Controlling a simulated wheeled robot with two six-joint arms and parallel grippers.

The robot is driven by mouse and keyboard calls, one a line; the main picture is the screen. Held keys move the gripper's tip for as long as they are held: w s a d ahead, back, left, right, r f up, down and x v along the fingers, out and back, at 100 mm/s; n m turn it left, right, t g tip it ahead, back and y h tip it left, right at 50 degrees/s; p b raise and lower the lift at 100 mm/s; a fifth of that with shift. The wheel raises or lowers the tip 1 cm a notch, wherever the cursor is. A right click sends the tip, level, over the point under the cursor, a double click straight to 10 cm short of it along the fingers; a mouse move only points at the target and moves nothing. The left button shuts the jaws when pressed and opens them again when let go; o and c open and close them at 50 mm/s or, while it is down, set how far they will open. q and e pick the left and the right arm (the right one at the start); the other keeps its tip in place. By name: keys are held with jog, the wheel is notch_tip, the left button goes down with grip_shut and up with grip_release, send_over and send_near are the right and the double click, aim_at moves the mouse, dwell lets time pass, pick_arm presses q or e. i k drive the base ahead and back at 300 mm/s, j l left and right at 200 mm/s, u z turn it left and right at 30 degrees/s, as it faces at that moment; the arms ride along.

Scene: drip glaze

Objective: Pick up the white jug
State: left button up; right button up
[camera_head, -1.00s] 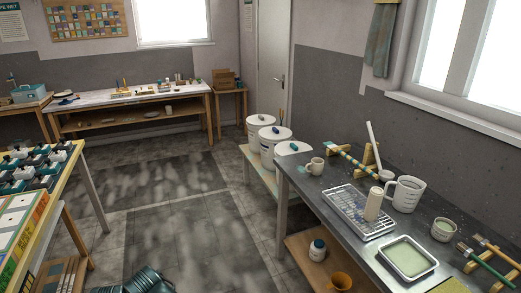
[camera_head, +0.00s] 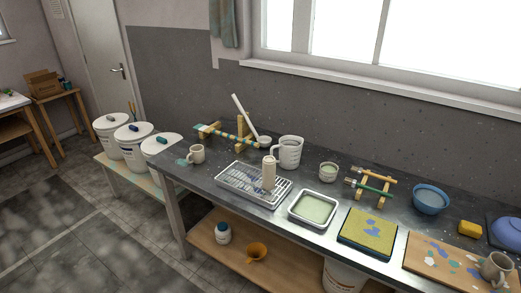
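The white jug (camera_head: 290,152) stands upright on the dark metal worktable (camera_head: 222,162), behind the wire rack and towards the wall. Its handle is on its left side. A cream cylindrical vase (camera_head: 269,173) stands on the rack in front of it and slightly overlaps it in the view. Neither of my grippers is in the picture.
Near the jug are a wire rack (camera_head: 238,183), a tray of pale glaze (camera_head: 314,208), a small cup (camera_head: 328,171), a mug (camera_head: 196,154) and a ladle (camera_head: 262,138). Brush stands and a blue bowl (camera_head: 430,198) are further right. Floor (camera_head: 90,250) is free at the left.

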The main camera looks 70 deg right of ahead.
aim_at(290, 148)
jog(key=z, duration=3.7)
